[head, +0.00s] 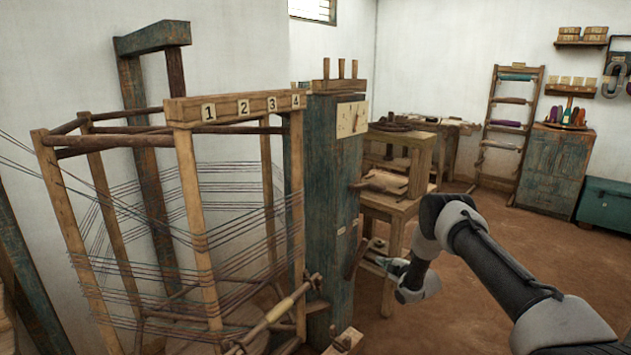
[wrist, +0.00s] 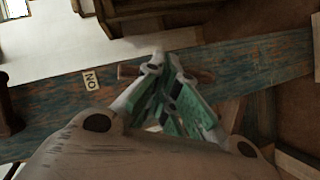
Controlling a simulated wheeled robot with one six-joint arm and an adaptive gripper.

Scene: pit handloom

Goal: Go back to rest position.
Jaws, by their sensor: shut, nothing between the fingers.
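My gripper (head: 384,263) is in the middle of the head view, just right of the blue wooden post (head: 320,190). In the wrist view my gripper (wrist: 163,62) has its green-padded fingers drawn together at the tips, with nothing held. A brown wooden lever (head: 356,258) sticks out of the post close to the fingertips. In the wrist view the lever (wrist: 128,72) shows behind the tips; I cannot tell whether they touch it. A small label reading NO (wrist: 91,79) is on the post.
The wooden warping frame (head: 200,230), strung with threads and numbered 1 to 4, fills the left. A wooden stand (head: 405,145) is behind my gripper. A ladder rack (head: 510,130), cabinet (head: 556,165) and teal chest (head: 605,205) line the back right.

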